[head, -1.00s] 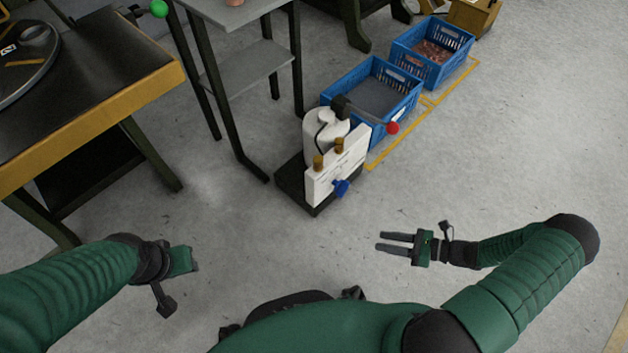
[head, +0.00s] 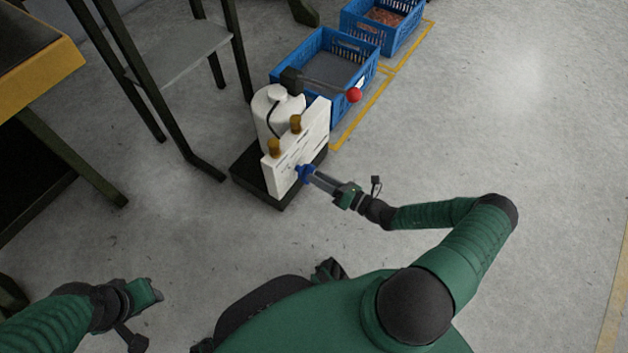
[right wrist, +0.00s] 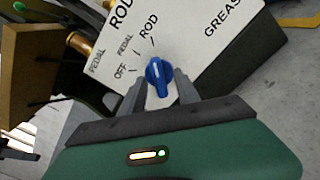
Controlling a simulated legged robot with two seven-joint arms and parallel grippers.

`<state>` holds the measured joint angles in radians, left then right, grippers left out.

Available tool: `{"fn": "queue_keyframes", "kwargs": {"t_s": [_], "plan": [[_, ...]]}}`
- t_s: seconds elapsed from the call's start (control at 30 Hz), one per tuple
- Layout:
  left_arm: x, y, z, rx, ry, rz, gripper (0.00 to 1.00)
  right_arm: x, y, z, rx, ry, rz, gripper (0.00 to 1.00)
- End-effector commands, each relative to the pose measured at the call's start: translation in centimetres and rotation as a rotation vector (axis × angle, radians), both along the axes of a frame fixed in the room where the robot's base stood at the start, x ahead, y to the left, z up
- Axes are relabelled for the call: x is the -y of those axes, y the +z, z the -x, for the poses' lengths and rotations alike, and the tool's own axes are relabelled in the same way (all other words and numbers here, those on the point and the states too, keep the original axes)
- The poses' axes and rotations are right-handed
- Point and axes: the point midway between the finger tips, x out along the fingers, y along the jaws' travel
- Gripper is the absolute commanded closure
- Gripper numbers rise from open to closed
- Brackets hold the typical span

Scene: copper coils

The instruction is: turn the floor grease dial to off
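The blue dial (head: 305,173) is on the front of a white panel (head: 284,168) of the floor grease unit. In the right wrist view the dial (right wrist: 158,77) has a white mark pointing up, roughly toward the ROD label; the OFF label lies to its left, with PEDAL between. My right gripper (head: 313,178) is at the dial. In the right wrist view its fingers (right wrist: 160,83) stand on either side of the dial, open, with small gaps seeming to show. My left gripper (head: 148,291) is low at the left, away from the unit; its fingers cannot be made out.
The unit has a white tank (head: 272,115), brass fittings and a lever with a red ball (head: 354,95). Blue crates (head: 352,106) stand behind it. A grey-shelved stand (head: 185,58) and a yellow-edged table (head: 50,75) are at left. The floor at right is clear.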

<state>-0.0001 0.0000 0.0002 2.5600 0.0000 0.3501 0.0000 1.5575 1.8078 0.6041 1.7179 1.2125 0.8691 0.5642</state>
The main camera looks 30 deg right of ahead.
Motion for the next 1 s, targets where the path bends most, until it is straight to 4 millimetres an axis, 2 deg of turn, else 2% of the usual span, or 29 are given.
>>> {"fn": "queue_keyframes", "kwargs": {"t_s": [0.03, 0.13, 0.4, 0.47, 0.7, 1.0], "plan": [[0.0, -0.9, 0.0, 0.0, 0.0, 0.0, 0.64, -0.3, -0.4, -0.7, 0.002, 0.001, 0.0, 0.62], [0.0, -1.2, 0.0, 0.0, 0.0, 0.0, 0.64, -0.6, -0.2, -1.5, 0.0, 0.0, 0.0, 0.62], [0.0, -1.1, 0.0, 0.0, 0.0, 0.0, 0.64, -0.7, 0.0, -1.9, 0.0, 0.0, -0.001, 0.62], [0.0, -1.1, 0.0, 0.0, 0.0, 0.0, 0.64, -0.7, 0.0, -1.9, 0.0, 0.0, 0.0, 0.67], [0.0, -1.1, 0.0, 0.0, 0.0, 0.0, 0.64, -0.7, 0.0, -1.8, 0.0, 0.0, 0.0, 0.98], [0.0, -1.0, 0.0, 0.0, 0.0, 0.0, 0.64, -0.6, 0.0, -1.8, 0.0, -0.002, 0.002, 1.0]]}}
